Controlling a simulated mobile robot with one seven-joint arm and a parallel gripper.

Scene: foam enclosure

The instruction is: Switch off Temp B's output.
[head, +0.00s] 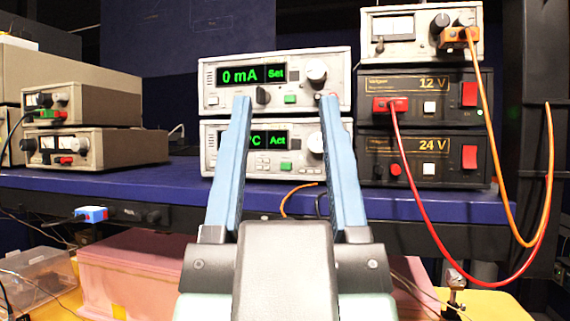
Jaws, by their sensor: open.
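Two white instruments are stacked at the centre of the blue bench. The lower instrument (208,160) has a green display (277,139) reading "°C" and "Act", a green button (286,167), small keys and a knob (315,142). The upper instrument (345,60) reads "0 mA" and "Set", with a green button (290,99) and a large knob (316,70). No "Temp B" label is legible. My gripper (285,98) is open and empty, its blue fingers spread in front of both instruments. The left finger hides part of the lower display; the right finger covers the right side of its front.
Black 12 V (418,85) and 24 V (400,146) supplies sit to the right under a metered unit (395,52), with red and orange cables (419,194) hanging in front. Beige units (110,146) stand left. Pink foam (135,260) lies below the bench edge.

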